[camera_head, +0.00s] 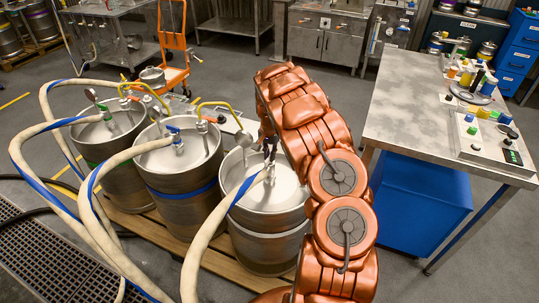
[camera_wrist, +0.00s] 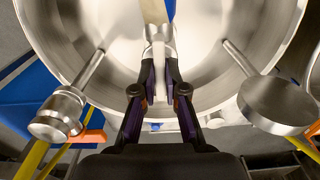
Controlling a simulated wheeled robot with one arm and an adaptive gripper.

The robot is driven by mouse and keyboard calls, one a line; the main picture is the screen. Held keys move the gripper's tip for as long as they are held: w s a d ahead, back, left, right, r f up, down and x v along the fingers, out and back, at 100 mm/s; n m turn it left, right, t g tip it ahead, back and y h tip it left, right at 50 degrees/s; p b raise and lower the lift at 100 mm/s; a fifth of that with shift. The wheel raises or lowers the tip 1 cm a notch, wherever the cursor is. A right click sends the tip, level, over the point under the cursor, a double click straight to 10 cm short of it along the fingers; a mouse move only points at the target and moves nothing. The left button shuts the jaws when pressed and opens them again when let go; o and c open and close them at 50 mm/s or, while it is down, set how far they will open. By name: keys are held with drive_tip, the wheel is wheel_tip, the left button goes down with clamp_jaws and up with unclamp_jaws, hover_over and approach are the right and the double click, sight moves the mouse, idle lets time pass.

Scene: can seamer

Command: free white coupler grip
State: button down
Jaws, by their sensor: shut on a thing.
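My gripper (camera_wrist: 160,78) is shut on the white coupler grip (camera_wrist: 159,52), a pale narrow piece between its fingertips in the wrist view. The fingers hide much of the grip and the coupler below it. The grip stands over the top of the right-hand steel keg (camera_head: 266,240), inside its rim. A pale hose with a blue stripe (camera_head: 205,250) runs to this coupler.
A middle keg (camera_head: 185,205) with a blue coupler grip (camera_head: 174,130) and a left keg (camera_head: 115,180) stand close by on a wooden pallet. Hoses loop on the left. A steel table (camera_head: 410,120) with parts stands right, over a blue bin (camera_head: 420,205).

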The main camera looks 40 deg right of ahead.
drive_tip(key=shift+f+b, duration=0.1)
drive_tip(key=shift+b, duration=0.3)
drive_tip(key=shift+n+b, duration=0.3)
drive_tip(key=shift+n, duration=0.2)
drive_tip(key=shift+f+n+b, duration=0.15)
drive_tip(key=shift+n+b, duration=0.85)
drive_tip(key=shift+b, duration=0.25)
drive_tip(key=n+b, duration=0.2)
drive_tip(key=n, duration=0.1)
drive_tip(key=shift+b, duration=0.4)
drive_tip(key=shift+r+n+b, duration=0.2)
drive_tip(key=shift+n+b, duration=0.6)
drive_tip(key=shift+n, duration=0.5)
drive_tip(key=c, duration=1.2)
unclamp_jaws()
drive_tip(key=shift+r, duration=0.2)
